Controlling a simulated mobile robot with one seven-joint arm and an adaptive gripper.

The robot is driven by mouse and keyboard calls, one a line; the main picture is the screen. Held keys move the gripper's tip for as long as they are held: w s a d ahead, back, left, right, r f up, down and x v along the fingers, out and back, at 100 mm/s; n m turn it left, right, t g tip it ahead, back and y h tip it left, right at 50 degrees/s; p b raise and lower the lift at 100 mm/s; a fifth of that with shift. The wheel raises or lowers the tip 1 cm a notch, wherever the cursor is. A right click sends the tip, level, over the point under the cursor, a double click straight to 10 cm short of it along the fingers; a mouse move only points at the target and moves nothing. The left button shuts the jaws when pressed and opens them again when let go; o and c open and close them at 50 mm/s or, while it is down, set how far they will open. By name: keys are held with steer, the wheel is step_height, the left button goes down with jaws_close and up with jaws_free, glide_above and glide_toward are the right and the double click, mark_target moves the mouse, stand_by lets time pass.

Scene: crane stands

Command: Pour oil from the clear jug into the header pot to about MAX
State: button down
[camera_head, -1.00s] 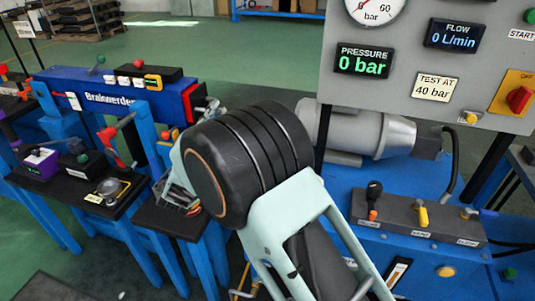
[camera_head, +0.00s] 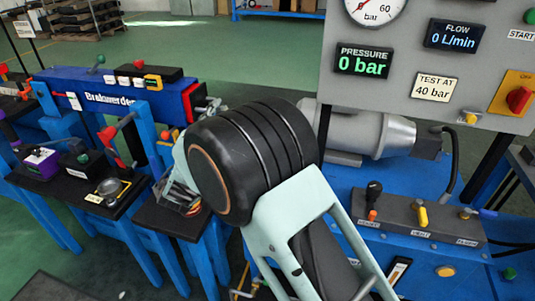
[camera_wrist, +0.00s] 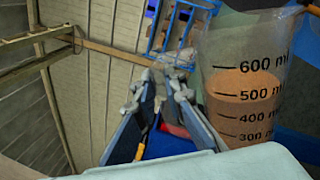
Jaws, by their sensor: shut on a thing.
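The clear jug (camera_wrist: 212,55) fills the right side of the wrist view, close to my gripper (camera_wrist: 160,88). Its printed marks run from 300 to 600 ml, and amber oil (camera_wrist: 238,84) stands inside between the 500 and 600 marks. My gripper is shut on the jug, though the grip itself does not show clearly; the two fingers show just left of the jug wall. In the head view my arm hides the gripper and the jug. I cannot make out the header pot in either view.
A blue bench with a grey motor (camera_head: 372,133) and a valve block (camera_head: 418,217) stands on the right, under a gauge panel (camera_head: 459,62). Blue stands with black tops (camera_head: 107,204) are at the left. Green floor is open behind.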

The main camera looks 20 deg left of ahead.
steer(key=shift+d+r+m, duration=0.6)
steer(key=shift+r+m, duration=0.15)
steer(key=shift+m, duration=0.05)
stand_by(2.0)
steer(key=a+f+n, duration=0.1)
steer(key=f+n, duration=0.1)
steer(key=a+f+n, duration=0.1)
steer(key=n, duration=0.1)
steer(key=a+f+n, duration=0.2)
steer(key=shift+s+f+g+y+b, duration=0.15)
steer(key=shift+f+g+y+b, duration=0.2)
steer(key=shift+g+y+b, duration=0.05)
steer(key=a+f+n+g, duration=0.1)
steer(key=a+f+n, duration=0.5)
steer(key=f+n, duration=0.2)
steer(key=shift+s+a+f+n+g+y, duration=0.3)
steer(key=shift+f+n, duration=0.1)
steer(key=shift+f, duration=0.45)
